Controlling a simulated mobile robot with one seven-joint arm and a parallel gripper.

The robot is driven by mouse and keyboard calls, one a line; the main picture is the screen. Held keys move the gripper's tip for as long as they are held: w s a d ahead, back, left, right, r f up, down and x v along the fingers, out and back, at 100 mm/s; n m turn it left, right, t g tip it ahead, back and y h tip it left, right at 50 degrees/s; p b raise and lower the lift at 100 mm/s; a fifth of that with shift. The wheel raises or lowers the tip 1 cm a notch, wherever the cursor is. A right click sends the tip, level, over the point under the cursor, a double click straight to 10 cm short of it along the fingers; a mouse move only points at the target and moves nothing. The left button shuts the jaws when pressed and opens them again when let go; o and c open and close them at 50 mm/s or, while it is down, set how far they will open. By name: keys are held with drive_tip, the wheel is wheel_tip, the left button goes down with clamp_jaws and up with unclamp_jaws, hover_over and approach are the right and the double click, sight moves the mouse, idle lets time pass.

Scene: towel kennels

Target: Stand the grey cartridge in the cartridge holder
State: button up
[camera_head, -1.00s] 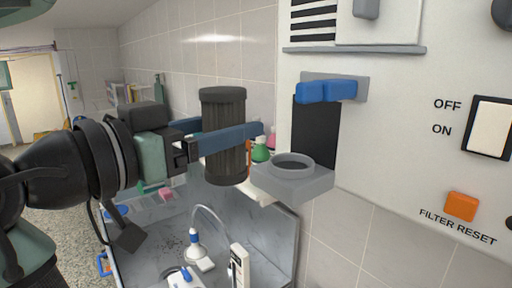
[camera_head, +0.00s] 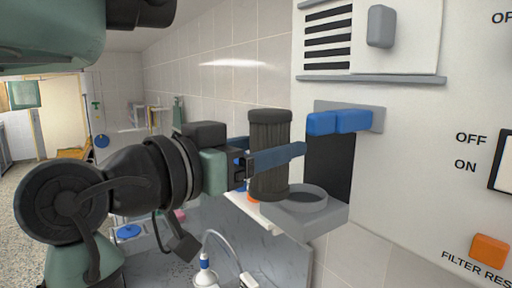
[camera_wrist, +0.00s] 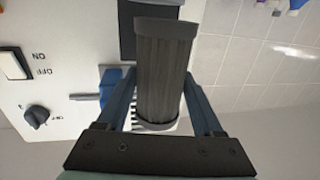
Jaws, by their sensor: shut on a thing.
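The grey cartridge (camera_head: 269,150) is a dark ribbed cylinder, upright in the head view. My gripper (camera_head: 272,157) is shut on it, with blue fingers on either side. The wrist view also shows the cartridge (camera_wrist: 163,75) between the fingers (camera_wrist: 160,104). The cartridge holder (camera_head: 318,215) is a light grey bracket with a round ring opening, on the wall panel. The cartridge's lower end is beside the ring, at its left in the head view, overlapping its edge. I cannot tell whether they touch. The opening looks empty.
A blue clip (camera_head: 338,121) juts out above the holder, over a black panel strip (camera_head: 328,165). An orange filter reset button (camera_head: 489,250) and a switch (camera_head: 503,162) are to the right.

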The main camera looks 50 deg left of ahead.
drive_tip(key=shift+w+d+f, duration=0.1)
drive_tip(key=shift+w+f, duration=0.05)
drive_tip(key=shift+w, duration=0.95)
drive_tip(key=shift+w+d+f, duration=0.1)
drive_tip(key=shift+w, duration=0.95)
drive_tip(key=shift+w+d+f, duration=0.1)
drive_tip(key=shift+w+f, duration=0.05)
drive_tip(key=shift+w, duration=0.95)
drive_tip(key=shift+f+b, duration=0.95)
drive_tip(key=o, duration=1.5)
drive_tip(key=s+b, duration=0.1)
drive_tip(key=s, duration=0.3)
drive_tip(key=s+d+b, duration=0.1)
drive_tip(key=s+b, duration=0.1)
drive_tip(key=s, duration=0.2)
drive_tip(key=s+b, duration=0.2)
drive_tip(key=s, duration=0.2)
drive_tip(key=shift+s+d, duration=0.3)
drive_tip(key=shift+s, duration=0.1)
